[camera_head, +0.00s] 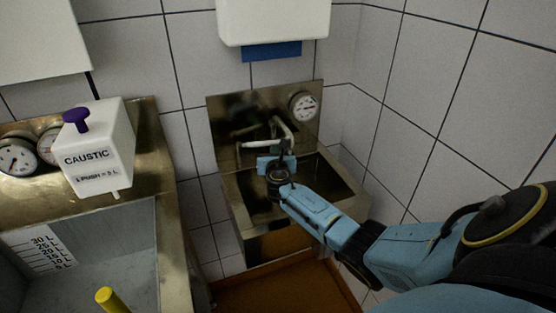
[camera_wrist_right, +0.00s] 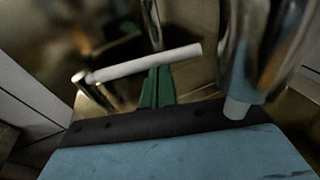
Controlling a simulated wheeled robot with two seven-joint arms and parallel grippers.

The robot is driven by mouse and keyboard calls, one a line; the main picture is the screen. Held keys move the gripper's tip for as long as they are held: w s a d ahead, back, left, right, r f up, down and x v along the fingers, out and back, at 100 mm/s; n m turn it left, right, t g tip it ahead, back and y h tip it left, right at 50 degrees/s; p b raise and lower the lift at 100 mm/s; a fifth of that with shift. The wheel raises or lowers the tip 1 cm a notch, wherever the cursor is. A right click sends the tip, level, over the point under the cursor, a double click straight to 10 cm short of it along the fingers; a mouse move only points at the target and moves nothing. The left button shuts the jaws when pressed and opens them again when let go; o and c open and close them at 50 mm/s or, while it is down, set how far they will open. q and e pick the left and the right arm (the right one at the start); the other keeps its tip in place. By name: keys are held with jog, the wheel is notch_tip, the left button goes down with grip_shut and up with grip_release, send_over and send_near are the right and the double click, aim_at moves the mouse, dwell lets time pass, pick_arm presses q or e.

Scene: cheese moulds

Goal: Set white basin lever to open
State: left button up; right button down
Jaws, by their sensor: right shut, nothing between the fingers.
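The white lever (camera_head: 254,144) is a short pale bar at the tap over the small metal basin (camera_head: 350,196) in the head view. In the right wrist view the lever (camera_wrist_right: 150,62) lies nearly level, tilted up to the right, with a metal stem at its left end. My right gripper (camera_head: 276,160) is at the tap, just in front of the lever. Its green fingers (camera_wrist_right: 157,88) are shut together and empty, their tips at the lever's middle. I cannot tell whether they touch it. My left gripper is not in view.
A curved metal spout (camera_head: 288,131) stands close right of the lever. A dial gauge (camera_head: 303,106) is on the metal backplate. A white dispenser (camera_head: 272,20) hangs above.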

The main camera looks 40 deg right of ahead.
jog(key=s+d+f+p+v, duration=0.1)
jog(key=p+v, duration=0.2)
jog(key=v, duration=1)
jog(key=shift+a, duration=0.1)
